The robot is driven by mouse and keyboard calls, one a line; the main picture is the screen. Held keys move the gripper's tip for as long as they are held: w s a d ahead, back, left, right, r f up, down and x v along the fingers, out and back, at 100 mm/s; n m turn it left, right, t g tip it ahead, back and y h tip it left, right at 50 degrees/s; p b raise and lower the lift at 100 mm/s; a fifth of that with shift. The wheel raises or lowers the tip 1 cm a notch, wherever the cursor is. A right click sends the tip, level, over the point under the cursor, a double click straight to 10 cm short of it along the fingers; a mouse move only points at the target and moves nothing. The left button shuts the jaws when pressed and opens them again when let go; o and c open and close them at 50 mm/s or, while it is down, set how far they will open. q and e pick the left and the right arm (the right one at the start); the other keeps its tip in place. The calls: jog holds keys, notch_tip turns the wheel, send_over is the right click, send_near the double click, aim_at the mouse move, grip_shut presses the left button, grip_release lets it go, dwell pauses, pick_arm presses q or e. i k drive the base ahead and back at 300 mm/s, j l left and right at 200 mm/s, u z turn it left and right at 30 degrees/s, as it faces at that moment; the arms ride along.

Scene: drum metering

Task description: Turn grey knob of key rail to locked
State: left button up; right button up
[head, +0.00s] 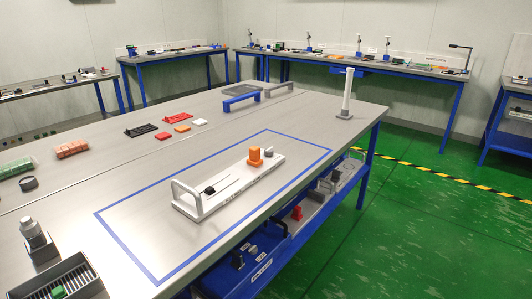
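A long pale rail (226,195), which looks like the key rail, lies inside the blue tape outline on the workbench. A grey arched handle (187,189) stands at its near left end. A small dark knob-like part (210,190) sits beside the handle, with a thin dark rod next to it. An orange block (255,155) stands upright near the far end, with a small dark part beside it. The parts are too small to tell which is the grey knob or how it is turned. Neither of my grippers is in view.
A blue tape outline (122,240) surrounds the rail, with bare bench around it. A grey cylindrical part (32,231) and slotted tray (85,286) stand at the near left. A white post (347,95) stands at the far right corner. A blue handle (240,101) lies farther back.

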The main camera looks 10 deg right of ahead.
aim_at(269, 152)
jog(key=i+l+u, duration=0.1)
jog(key=u, duration=0.3)
jog(key=l+u, duration=0.35)
jog(key=i+l+u, duration=0.1)
jog(key=u, duration=0.3)
jog(key=l+u, duration=0.35)
jog(key=l, duration=1)
jog(key=k+l+u, duration=0.15)
jog(key=l, duration=0.3)
